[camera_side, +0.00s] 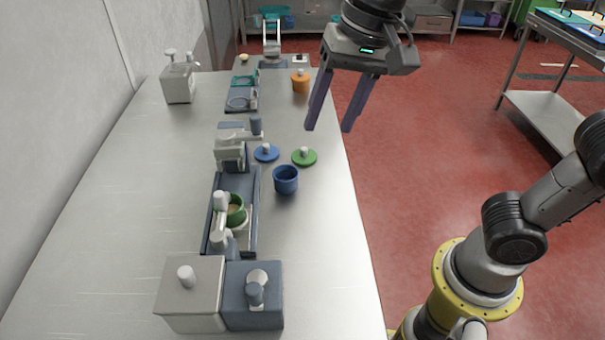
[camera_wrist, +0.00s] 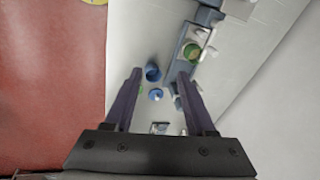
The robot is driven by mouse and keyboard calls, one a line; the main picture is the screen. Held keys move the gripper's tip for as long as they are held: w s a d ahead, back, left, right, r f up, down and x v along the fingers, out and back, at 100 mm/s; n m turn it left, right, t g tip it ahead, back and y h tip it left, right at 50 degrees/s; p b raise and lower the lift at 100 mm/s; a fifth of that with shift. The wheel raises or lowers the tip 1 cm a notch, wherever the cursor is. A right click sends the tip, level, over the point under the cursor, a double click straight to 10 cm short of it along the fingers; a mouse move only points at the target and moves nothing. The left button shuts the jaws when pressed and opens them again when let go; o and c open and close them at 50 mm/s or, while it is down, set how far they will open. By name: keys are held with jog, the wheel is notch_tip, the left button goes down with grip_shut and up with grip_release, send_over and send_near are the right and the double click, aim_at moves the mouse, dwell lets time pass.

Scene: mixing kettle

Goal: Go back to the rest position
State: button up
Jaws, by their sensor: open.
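My gripper (camera_side: 330,118) hangs high above the right edge of the steel table (camera_side: 110,210) in the side view, fingers pointing down. It is open, with nothing between its fingers. The gripper also shows in the wrist view (camera_wrist: 158,80), its two dark fingers apart. A blue pot (camera_side: 286,180) stands on the table, below and to the left of the gripper. A blue lid (camera_side: 266,154) and a green lid (camera_side: 303,157) lie on the table behind the pot. A green pot (camera_side: 236,212) sits in a dark blue tray (camera_side: 210,240).
Two boxes with knobs, one grey (camera_side: 190,295) and one dark blue (camera_side: 254,302), stand at the near end. An orange pot (camera_side: 300,83) and a white canister (camera_side: 179,82) are farther back. A shelf cart (camera_side: 545,110) stands at the right. The air around my gripper is clear.

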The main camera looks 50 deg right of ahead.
jog(key=s+d+f+n+t, duration=0.1)
jog(key=s+d+f+t, duration=0.1)
jog(key=s+d, duration=0.7)
jog(key=s+d+f+n+h, duration=0.1)
jog(key=s+d+f+n, duration=0.1)
jog(key=f+n, duration=0.3)
jog(key=shift+s+d+f+n+t, duration=0.15)
jog(key=shift+d+f+n+t, duration=0.35)
jog(key=shift+d, duration=0.4)
jog(key=shift+r, duration=0.15)
jog(key=shift+c, duration=0.3)
